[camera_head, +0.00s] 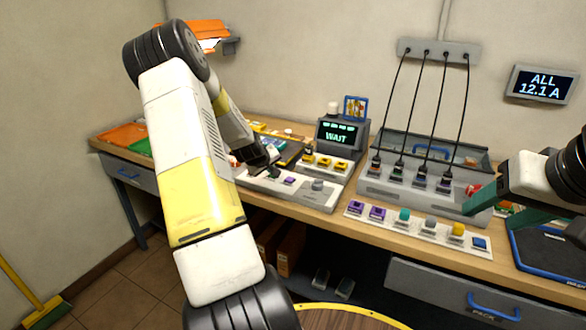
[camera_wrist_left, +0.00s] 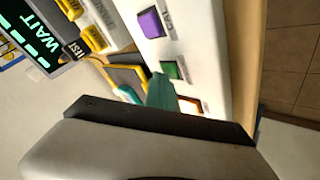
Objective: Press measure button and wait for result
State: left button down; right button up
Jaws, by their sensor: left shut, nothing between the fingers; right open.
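A pale control panel (camera_head: 300,191) lies on the bench with a purple button (camera_head: 290,181) and a grey knob (camera_head: 318,185). The left wrist view shows the purple button (camera_wrist_left: 151,23), a green button (camera_wrist_left: 170,70) and an orange button (camera_wrist_left: 188,105) in a row; their labels are too small to read surely. My left gripper (camera_wrist_left: 163,92) is shut and empty, its teal tip right beside the green button; I cannot tell whether it touches. A tester screen (camera_head: 336,135) reads WAIT. My right gripper (camera_head: 525,217) is open and empty at the right.
A charger with several black cables (camera_head: 415,185) stands at centre right. A strip of coloured buttons or plugs (camera_head: 417,229) lies in front of it. A wall display (camera_head: 541,85) reads ALL 12.1 A. A blue-edged tray (camera_head: 540,268) lies under my right gripper. Orange and green trays sit far left.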

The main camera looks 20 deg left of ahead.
aim_at(272, 176)
pick_arm(q)
jog(key=shift+r, duration=0.7)
jog(key=shift+r, duration=0.1)
jog(key=shift+r, duration=2.45)
